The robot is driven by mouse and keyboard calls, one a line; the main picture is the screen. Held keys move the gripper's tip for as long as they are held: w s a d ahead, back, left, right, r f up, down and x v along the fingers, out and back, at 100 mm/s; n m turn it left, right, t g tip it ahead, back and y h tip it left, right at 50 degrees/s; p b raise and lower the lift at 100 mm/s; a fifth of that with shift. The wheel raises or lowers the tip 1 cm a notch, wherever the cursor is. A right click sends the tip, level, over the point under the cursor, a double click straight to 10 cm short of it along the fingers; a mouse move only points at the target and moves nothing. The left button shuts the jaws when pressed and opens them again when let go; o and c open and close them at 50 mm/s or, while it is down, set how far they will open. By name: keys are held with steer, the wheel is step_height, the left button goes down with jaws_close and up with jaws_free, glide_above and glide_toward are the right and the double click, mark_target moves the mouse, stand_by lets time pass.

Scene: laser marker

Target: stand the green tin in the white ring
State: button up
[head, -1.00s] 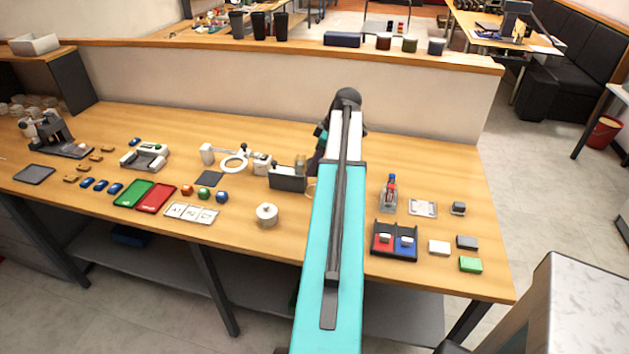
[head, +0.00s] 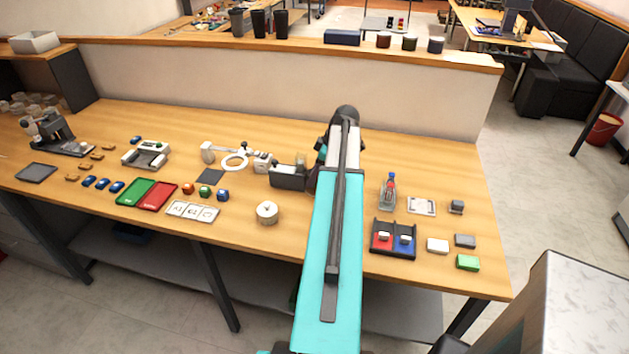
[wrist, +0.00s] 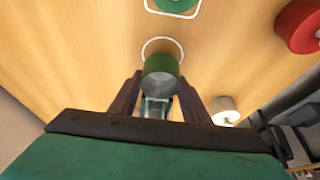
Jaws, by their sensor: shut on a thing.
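The green tin (wrist: 160,66) is between the two fingers of my gripper (wrist: 160,79) in the wrist view, and the gripper is shut on it. The white ring (wrist: 162,39) is a thin outline on the wooden table; its far arc shows just beyond the tin, and the tin covers its near part. I cannot tell whether the tin touches the table or hangs above it. In the head view my arm hides the gripper, the tin and the ring.
In the wrist view a green item (wrist: 176,4) within a white outline lies beyond the ring, and a red round item (wrist: 298,26) is at upper right. In the head view a dark tape dispenser (head: 288,178) stands left of my arm and a small bottle (head: 388,194) right.

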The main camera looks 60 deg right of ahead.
steer(key=shift+f+p, duration=0.35)
steer(key=shift+f, duration=1.15)
steer(key=shift+f, duration=0.1)
steer(key=o, duration=1.2)
steer(key=shift+r, duration=0.2)
steer(key=shift+b+v, duration=1.5)
steer(key=shift+v, duration=4.4)
steer(key=shift+r, duration=0.1)
